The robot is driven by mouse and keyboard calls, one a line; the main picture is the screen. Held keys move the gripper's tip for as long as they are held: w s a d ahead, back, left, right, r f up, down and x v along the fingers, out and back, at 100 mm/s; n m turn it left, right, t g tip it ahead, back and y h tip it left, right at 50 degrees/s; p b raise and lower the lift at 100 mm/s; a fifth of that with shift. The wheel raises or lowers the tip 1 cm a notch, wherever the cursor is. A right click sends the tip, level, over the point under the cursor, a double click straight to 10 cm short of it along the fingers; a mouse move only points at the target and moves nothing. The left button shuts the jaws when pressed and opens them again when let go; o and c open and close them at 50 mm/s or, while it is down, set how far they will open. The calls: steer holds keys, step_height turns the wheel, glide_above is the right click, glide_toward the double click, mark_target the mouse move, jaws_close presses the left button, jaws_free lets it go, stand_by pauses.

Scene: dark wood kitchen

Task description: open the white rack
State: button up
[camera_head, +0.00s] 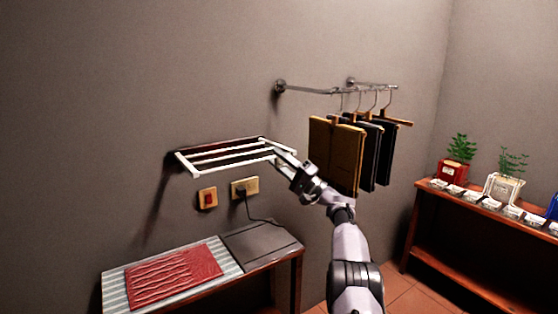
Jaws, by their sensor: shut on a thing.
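The white rack (205,163) is a frame of several thin white bars on the wall, left of centre. It stands out from a dark wall mount (222,147), roughly level. My gripper (281,156) is at the rack's right end and is shut on the rack there. The fingertips are small in view and partly merge with the white bars, so the exact grip point is hard to see.
Clothes on hangers (338,152) hang from a wall rail (325,91) close right of my arm. Below the rack are a switch (207,198), a socket (245,187) and a table (268,257) with a red cloth (173,277). A shelf (470,215) with plants stands right.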

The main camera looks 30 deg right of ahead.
steer(key=shift+s+d+f, duration=0.15)
steer(key=shift+f, duration=0.05)
steer(key=p+v, duration=0.1)
steer(key=v, duration=1.6)
